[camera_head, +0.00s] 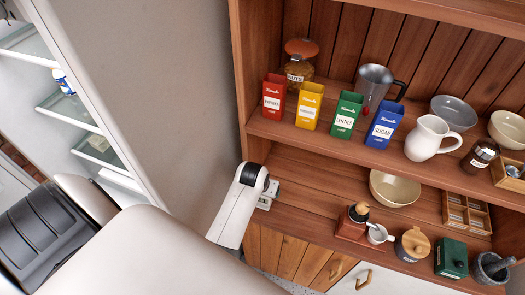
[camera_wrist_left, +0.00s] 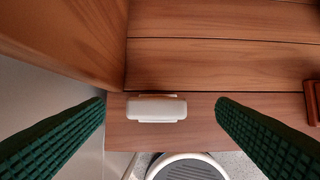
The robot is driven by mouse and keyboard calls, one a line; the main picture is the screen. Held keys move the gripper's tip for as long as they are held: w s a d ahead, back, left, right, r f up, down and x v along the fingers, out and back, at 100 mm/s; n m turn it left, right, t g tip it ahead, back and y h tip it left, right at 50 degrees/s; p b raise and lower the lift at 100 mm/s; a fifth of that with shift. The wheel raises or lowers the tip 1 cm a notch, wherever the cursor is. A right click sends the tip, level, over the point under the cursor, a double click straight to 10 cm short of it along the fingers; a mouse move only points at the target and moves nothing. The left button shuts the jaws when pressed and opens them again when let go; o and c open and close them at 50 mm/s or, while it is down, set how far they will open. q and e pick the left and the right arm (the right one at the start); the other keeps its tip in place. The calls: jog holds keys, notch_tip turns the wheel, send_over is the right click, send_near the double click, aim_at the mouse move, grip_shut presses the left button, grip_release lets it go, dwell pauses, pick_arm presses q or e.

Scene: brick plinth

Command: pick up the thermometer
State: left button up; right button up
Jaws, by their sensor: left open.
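A small white block, which looks like the thermometer (camera_wrist_left: 156,109), lies on the wooden shelf board close to its front edge in the left wrist view. Its face and markings cannot be made out. My left gripper (camera_wrist_left: 161,99) is open, with one green ribbed finger on each side of it and clear gaps between. Neither finger touches it in the picture. In the head view my left arm reaches to the left end of the lower shelf, and the wrist hides most of the gripper and the thermometer. My right gripper is not in view.
A wooden side panel (camera_wrist_left: 75,40) rises close to my left finger. Colored canisters (camera_head: 309,105) stand above. Bare board lies behind the thermometer.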

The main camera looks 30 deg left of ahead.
aim_at(263, 199)
pick_arm(q)
jog(key=shift+w+f, duration=0.3)
jog(key=shift+f, duration=0.35)
jog(key=x, duration=0.3)
jog(key=p+x, duration=0.1)
jog(key=shift+s+a+f, duration=0.2)
jog(key=shift+s+f, duration=0.1)
jog(key=shift+f, duration=0.05)
jog(key=shift+w+f, duration=0.15)
jog(key=shift+f, duration=0.2)
jog(key=c, duration=1.1)
jog(key=shift+o, duration=0.2)
